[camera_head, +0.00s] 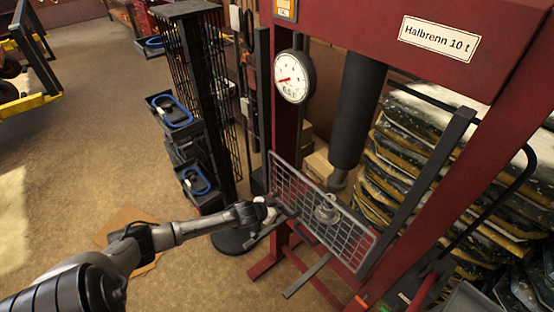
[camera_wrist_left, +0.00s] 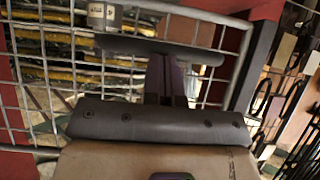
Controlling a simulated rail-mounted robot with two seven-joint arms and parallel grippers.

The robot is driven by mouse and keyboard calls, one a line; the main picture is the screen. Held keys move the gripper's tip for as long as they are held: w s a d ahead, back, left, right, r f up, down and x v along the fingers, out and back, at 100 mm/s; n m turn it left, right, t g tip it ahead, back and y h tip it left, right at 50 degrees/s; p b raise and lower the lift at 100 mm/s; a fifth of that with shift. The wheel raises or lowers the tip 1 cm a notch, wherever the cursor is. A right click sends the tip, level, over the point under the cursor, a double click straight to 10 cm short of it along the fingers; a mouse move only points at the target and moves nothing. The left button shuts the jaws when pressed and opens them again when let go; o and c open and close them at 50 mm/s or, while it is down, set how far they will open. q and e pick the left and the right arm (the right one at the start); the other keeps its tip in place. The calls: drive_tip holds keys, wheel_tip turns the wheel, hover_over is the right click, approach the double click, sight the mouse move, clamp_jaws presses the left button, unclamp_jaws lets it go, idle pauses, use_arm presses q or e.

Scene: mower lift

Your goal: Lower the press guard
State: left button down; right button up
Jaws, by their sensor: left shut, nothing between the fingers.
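The press guard (camera_head: 345,236) is a grey wire-mesh panel in a frame. In the head view it stands across the front of the red press (camera_head: 462,100), below the dark ram (camera_head: 355,110). A metal cylindrical part (camera_head: 326,209) shows behind its mesh. My left gripper (camera_head: 284,206) is at the guard's left end, low on the panel, shut and empty. In the left wrist view the gripper (camera_wrist_left: 165,65) lies in front of the guard's mesh (camera_wrist_left: 40,100). I cannot tell whether it touches the wires. My right gripper is not in view.
A round gauge (camera_head: 294,77) hangs on the press's left post. A black rack (camera_head: 195,90) and bins with blue rings (camera_head: 170,112) stand left of the press. Stacked dark and yellow pieces (camera_head: 405,150) fill the space behind. The floor (camera_head: 90,140) at left is mostly open.

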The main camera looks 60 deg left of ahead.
use_arm(q)
drive_tip(key=shift+s+a+f, duration=0.1)
drive_tip(key=shift+s+f, duration=0.15)
drive_tip(key=shift+f, duration=0.15)
drive_tip(key=s+d+r+p, duration=0.1)
drive_tip(key=s+r+p, duration=0.4)
drive_tip(key=s+r, duration=0.3)
drive_tip(key=shift+s+r, duration=0.25)
drive_tip(key=shift+r, duration=0.95)
